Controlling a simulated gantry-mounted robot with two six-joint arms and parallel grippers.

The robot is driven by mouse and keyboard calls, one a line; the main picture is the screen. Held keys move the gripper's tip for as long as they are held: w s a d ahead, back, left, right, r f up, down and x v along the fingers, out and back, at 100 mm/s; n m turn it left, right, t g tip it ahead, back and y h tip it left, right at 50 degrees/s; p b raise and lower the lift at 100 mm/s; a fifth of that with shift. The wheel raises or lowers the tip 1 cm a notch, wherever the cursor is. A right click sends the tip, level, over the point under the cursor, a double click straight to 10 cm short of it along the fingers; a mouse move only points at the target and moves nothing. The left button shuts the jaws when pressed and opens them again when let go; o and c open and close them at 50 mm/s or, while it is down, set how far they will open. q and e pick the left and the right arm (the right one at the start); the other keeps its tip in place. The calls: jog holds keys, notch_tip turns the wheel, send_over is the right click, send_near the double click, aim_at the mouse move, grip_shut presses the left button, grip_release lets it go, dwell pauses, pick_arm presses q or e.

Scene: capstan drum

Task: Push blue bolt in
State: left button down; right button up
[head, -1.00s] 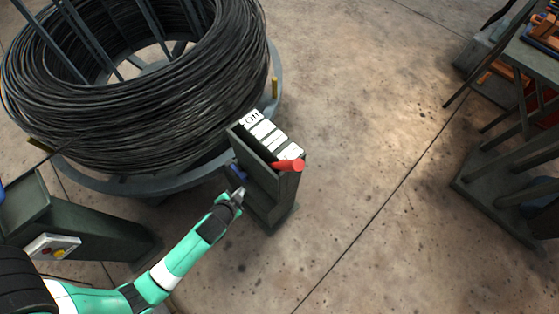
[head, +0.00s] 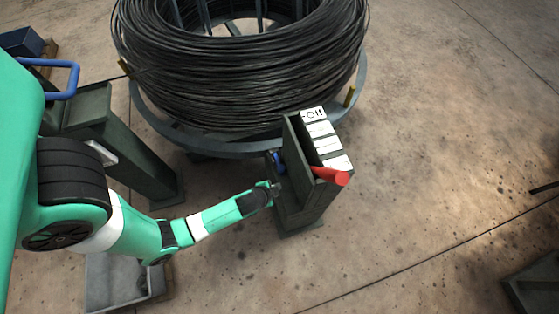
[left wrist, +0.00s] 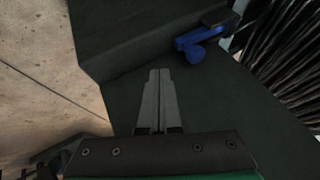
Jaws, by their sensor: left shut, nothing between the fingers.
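The blue bolt (head: 277,159) sticks out from the left side of a dark green post (head: 301,205). In the left wrist view the blue bolt (left wrist: 199,43) shows with its knob, above and right of my fingertips. My left gripper (head: 276,189) is shut and empty, close beside the post and just below the bolt; it also shows in the left wrist view (left wrist: 160,72). The gripper looks apart from the bolt. Whether its tips touch the post I cannot tell. My right gripper is not in view.
A red lever (head: 330,176) juts from the post's front right, beside white labels (head: 322,130) on top. A large black wire coil (head: 240,90) stands behind. A second green post (head: 120,140) with a blue handle (head: 72,80) and a grey bin (head: 120,283) are left.

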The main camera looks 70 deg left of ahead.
aim_at(280, 176)
pick_arm(q)
jog(key=b+x, duration=0.2)
jog(key=x, duration=0.2)
jog(key=shift+a+f, duration=0.1)
jog(key=shift+f, duration=0.1)
jog(key=a, duration=0.3)
jog(key=shift+w+a+r, duration=0.1)
jog(key=shift+w+r, duration=0.2)
jog(key=shift+r, duration=0.1)
jog(key=shift+a+b, duration=0.2)
jog(key=shift+b, duration=0.1)
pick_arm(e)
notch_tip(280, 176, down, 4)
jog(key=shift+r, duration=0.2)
pick_arm(q)
jog(key=shift+r, duration=0.1)
